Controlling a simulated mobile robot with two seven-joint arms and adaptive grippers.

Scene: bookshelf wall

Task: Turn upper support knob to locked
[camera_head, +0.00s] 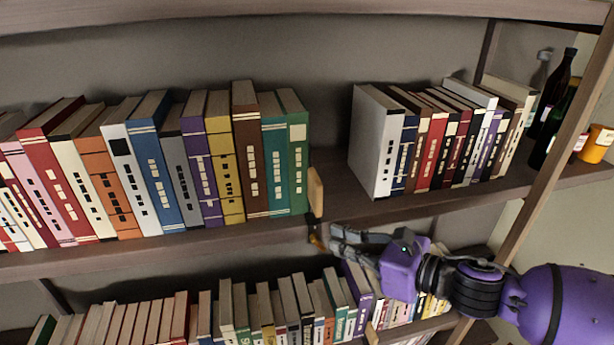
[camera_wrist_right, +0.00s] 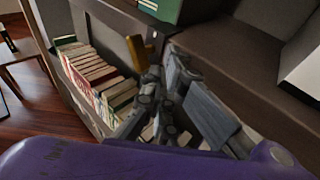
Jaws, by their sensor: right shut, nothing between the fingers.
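The upper support is a light wooden upright block (camera_head: 315,190) at the right end of the left book row, beside a green book. A dark bracket runs down from it over the shelf's front edge. A small orange-brown knob (camera_head: 317,241) sits at the bottom of that bracket, just under the shelf edge. My right gripper (camera_head: 334,238) is shut and empty, with its fingertips just right of the knob. Whether they touch it I cannot tell. In the right wrist view a yellow-brown part (camera_wrist_right: 150,44) shows beyond the fingers, beside the dark bracket (camera_wrist_right: 135,52). My left gripper is out of view.
The upper shelf (camera_head: 440,195) carries a left and a right book row with a gap between. Lower books (camera_head: 290,315) stand beneath my right gripper. A wooden post (camera_head: 545,165) and dark bottles (camera_head: 555,105) are at the right.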

